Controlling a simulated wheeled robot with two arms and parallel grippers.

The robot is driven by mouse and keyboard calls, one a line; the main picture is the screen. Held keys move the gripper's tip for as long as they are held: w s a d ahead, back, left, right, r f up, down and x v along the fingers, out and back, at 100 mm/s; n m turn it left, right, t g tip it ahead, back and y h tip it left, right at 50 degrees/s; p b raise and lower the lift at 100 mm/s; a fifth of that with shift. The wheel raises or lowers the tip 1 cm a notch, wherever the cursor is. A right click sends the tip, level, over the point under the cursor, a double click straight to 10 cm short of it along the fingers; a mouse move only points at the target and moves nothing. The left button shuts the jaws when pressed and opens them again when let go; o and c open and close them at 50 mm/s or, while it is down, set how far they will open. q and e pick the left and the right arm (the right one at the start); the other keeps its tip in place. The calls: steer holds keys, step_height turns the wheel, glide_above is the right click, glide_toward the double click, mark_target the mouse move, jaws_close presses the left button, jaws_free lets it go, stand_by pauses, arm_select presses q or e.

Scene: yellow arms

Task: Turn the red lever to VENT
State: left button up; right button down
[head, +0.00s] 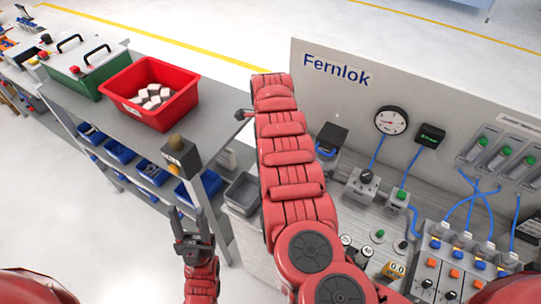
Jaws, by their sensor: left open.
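I cannot make out a red lever or a VENT mark in the head view; part of the panel is hidden behind my large red arm. My left gripper (192,236) is at the lower left, with its dark fingers apart and pointing up. My right gripper cannot be made out.
A red bin (150,120) of pale pieces and a green case (85,80) sit on the left bench. A grey tray (243,192) is beside my arm. A button box (455,265) with blue hoses stands lower right. Open floor lies at the lower left.

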steer(key=shift+a, duration=0.1)
stand_by(0.4)
steer(key=c, duration=0.7)
jaws_free()
steer(key=shift+r+b, duration=2.35)
steer(key=shift+r, duration=6.35)
